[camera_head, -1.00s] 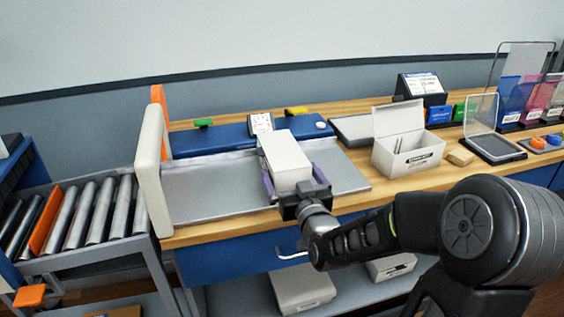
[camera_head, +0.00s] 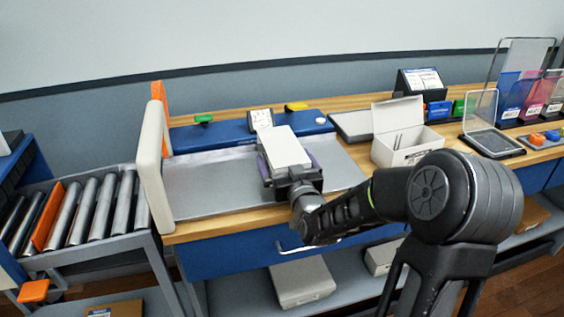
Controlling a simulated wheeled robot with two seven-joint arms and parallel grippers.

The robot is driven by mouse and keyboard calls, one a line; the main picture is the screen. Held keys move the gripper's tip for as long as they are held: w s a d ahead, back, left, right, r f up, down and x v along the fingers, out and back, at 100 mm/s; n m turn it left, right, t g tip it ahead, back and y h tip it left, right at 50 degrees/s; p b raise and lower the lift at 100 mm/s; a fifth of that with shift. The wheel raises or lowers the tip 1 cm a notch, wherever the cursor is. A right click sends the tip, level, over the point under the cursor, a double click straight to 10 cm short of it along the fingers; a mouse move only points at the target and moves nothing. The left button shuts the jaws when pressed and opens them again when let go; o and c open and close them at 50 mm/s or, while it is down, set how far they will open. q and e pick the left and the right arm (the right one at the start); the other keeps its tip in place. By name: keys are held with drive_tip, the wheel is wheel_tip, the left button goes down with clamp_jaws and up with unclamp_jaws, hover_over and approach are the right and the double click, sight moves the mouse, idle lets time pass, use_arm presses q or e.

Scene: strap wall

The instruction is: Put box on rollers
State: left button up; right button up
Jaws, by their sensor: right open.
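The white box (camera_head: 285,148) lies on the grey metal plate (camera_head: 210,190) of the bench. My right gripper (camera_head: 283,168) is at the near end of the box, its jaws open, with one finger along each side; I cannot tell whether they touch it. The rollers (camera_head: 96,208) are several metal cylinders on a grey cart at the left, with an orange divider (camera_head: 62,216) among them. A white upright panel (camera_head: 153,168) stands at the plate's left edge, between plate and rollers. My left gripper is not in view.
An open white carton (camera_head: 402,135) stands to the right, near a clear-lidded tray (camera_head: 490,140). Lower shelves hold boxes (camera_head: 302,281).

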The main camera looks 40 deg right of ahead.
drive_tip(key=shift+c, duration=0.3)
drive_tip(key=c, duration=1.4)
wheel_tip(320, 180, up, 10)
drive_tip(key=shift+r, duration=0.1)
idle(0.8)
